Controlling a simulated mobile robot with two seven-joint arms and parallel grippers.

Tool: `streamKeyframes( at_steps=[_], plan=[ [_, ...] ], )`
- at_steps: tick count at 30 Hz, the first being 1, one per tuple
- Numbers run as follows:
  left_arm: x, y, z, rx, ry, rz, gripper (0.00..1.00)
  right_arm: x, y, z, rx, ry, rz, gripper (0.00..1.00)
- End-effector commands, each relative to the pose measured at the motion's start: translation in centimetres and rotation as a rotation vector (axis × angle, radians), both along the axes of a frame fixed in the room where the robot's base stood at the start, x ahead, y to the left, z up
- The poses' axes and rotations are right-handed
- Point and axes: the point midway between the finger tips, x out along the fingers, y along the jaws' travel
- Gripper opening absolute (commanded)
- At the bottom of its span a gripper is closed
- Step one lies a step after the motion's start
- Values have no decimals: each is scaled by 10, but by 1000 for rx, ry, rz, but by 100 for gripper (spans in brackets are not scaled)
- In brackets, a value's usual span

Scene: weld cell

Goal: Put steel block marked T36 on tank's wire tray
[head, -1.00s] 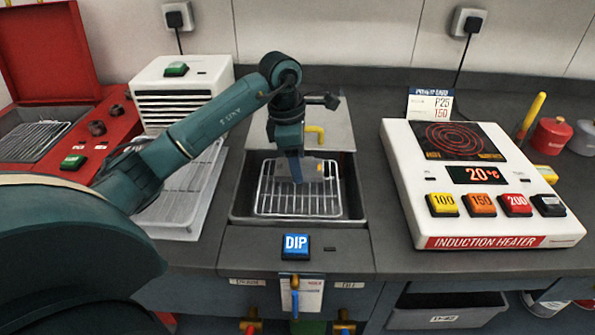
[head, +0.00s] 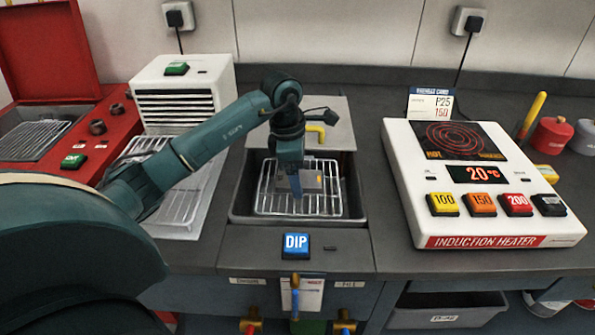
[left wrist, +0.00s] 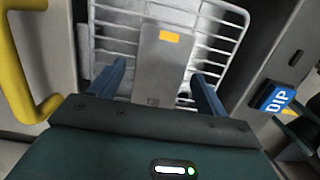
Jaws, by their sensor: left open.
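The steel block (head: 312,181) is a grey plate with an orange patch. It is at the wire tray (head: 268,207) inside the sunken tank (head: 236,216) in the head view. In the left wrist view the block (left wrist: 163,62) lies flat against the bars of the tray (left wrist: 225,32); small marks on its near end are too small to read. My left gripper (head: 297,207) is over the tray, partly hiding the block. In the left wrist view its open fingers (left wrist: 159,74) stand on either side of the block, with gaps showing. My right gripper is not in view.
The blue DIP button (head: 296,244) is on the tank's front. The tank's lid (head: 335,120) with a yellow handle is behind. The induction heater (head: 400,190) stands right, showing 20°C. A white fan unit (head: 210,75) and another wire rack (head: 190,200) are left.

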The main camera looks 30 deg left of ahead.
Motion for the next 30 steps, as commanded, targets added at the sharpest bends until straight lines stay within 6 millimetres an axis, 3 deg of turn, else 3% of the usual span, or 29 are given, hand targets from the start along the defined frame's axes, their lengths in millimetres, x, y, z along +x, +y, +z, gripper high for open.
streamKeyframes(
  at_steps=[8, 21, 30],
  plan=[
    [0, 1, 9, 0, -2, 0, 76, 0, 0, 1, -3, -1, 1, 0],
    [-7, 12, 96, 1, -3, 0, 76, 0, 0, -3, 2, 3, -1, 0],
    [-9, 15, 121, 0, 0, 0, 76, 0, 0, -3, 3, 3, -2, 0]
  ],
)
